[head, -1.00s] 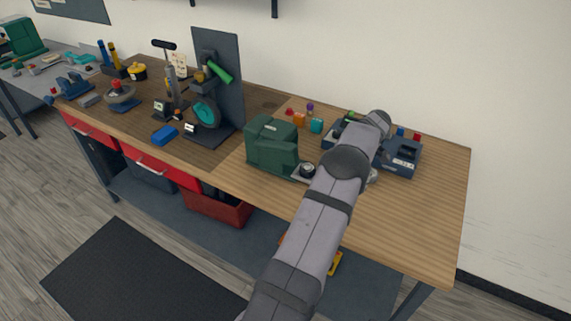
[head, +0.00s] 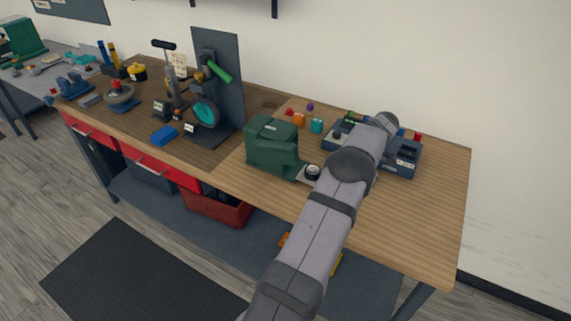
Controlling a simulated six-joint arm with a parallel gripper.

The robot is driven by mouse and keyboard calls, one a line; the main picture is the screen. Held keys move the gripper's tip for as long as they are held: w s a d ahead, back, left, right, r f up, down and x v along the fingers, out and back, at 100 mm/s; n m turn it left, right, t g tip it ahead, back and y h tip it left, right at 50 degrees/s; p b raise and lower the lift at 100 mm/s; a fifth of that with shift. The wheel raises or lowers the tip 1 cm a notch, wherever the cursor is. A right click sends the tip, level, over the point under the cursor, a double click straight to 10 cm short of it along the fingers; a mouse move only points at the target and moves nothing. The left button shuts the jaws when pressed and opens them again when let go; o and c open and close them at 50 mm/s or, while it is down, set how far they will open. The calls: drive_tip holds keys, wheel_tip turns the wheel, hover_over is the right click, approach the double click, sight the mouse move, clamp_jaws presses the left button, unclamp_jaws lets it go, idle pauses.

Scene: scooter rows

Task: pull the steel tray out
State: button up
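A small grey metal plate, which looks like the steel tray (head: 302,178), sticks out at the lower right of a dark green machine (head: 268,147) on the wooden bench. A round dark cup with a pale rim (head: 312,171) sits on its outer end. My arm comes up from the bottom and bends over the bench just right of the tray. My gripper is hidden behind the arm, so I cannot see its fingers or whether it touches the tray.
A dark blue device (head: 401,158) stands behind my arm, with small coloured pieces left of it. A black panel with a wheel stand (head: 206,111) and a blue block (head: 165,135) are further left. The bench's right end (head: 425,220) is clear.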

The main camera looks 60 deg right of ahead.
drive_tip(key=shift+w, duration=0.2)
drive_tip(key=shift+s, duration=0.25)
idle(0.4)
drive_tip(key=o, duration=1.4)
drive_tip(key=shift+r, duration=0.1)
drive_tip(key=shift+r+p, duration=1.5)
drive_tip(key=shift+r, duration=1.45)
